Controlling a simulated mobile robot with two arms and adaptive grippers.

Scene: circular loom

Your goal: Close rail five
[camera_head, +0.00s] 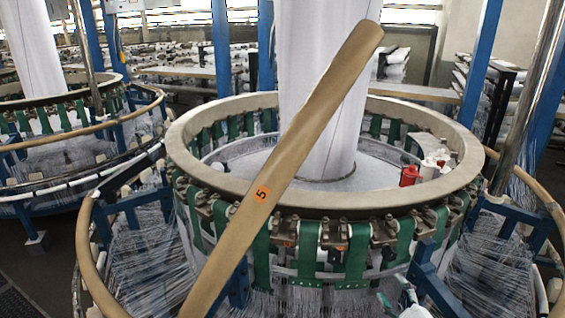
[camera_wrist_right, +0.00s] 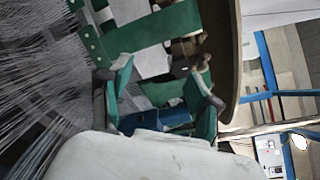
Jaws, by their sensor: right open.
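Rail five (camera_head: 270,185) is a long tan bar with an orange label marked 5. In the head view it stands raised and slanted, from the bottom left up to the upper right, across the front of the loom. My right gripper (camera_head: 396,297) is at the bottom edge of the head view, right of the rail and in front of the loom's green straps. In the right wrist view its two green-padded fingers (camera_wrist_right: 158,98) are apart, with no rail between them. The rail's lower end is out of the head view. My left gripper does not show.
The loom's beige ring (camera_head: 235,187) surrounds a white fabric tube (camera_head: 320,90). Green straps (camera_head: 357,250) hang below it. A lower curved tan rail (camera_head: 88,250) runs at the left. A red bottle (camera_head: 408,176) stands inside the ring. Blue posts (camera_head: 481,60) stand behind.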

